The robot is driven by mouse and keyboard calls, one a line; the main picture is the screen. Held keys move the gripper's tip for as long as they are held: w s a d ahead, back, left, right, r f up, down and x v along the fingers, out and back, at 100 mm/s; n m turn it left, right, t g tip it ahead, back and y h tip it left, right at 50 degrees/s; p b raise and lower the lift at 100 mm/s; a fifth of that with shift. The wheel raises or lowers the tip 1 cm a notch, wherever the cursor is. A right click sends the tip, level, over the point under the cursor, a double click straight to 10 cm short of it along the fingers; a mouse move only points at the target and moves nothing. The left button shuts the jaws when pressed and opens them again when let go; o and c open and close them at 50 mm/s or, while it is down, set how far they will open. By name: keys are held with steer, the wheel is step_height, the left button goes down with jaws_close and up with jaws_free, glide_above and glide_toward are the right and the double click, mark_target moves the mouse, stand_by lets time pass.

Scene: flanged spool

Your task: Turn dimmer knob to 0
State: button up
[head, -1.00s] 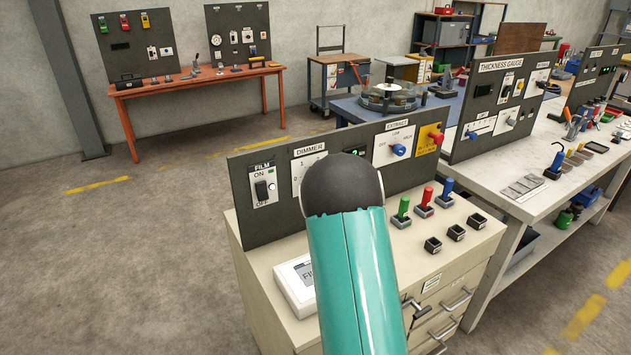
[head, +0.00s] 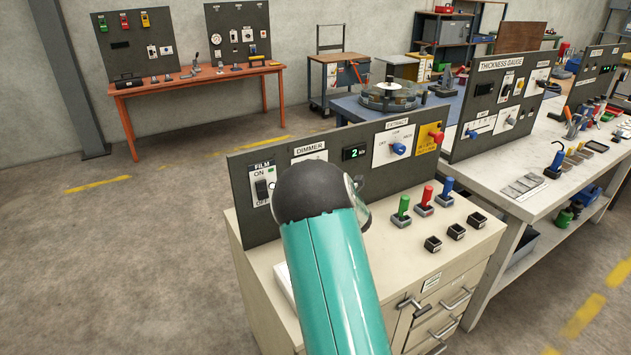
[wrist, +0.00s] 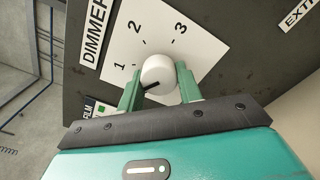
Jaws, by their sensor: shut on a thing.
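The white dimmer knob (wrist: 157,74) sits on a white dial plate (wrist: 195,45) in the wrist view. The numbers 1, 2 and 3 show around it; no 0 is visible there. A dark pointer mark on the knob points to the lower left, towards the left finger. My gripper (wrist: 158,88) is shut on the knob, one green finger on each side. In the head view the DIMMER label (head: 309,149) shows, but my arm hides the knob and most of its dial.
The grey panel (head: 256,229) also holds a FILM switch (head: 262,189) left of the dimmer, a display (head: 355,152) reading a green 2, and a blue EXTRACT knob (head: 398,149). Coloured handles (head: 424,200) stand on the cabinet top at right.

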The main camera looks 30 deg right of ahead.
steer(key=n, duration=0.6)
steer(key=shift+d+f, duration=0.1)
steer(key=shift+n, duration=0.4)
steer(key=o, duration=1)
steer(key=s, duration=1.3)
steer(key=shift+s+a, duration=0.4)
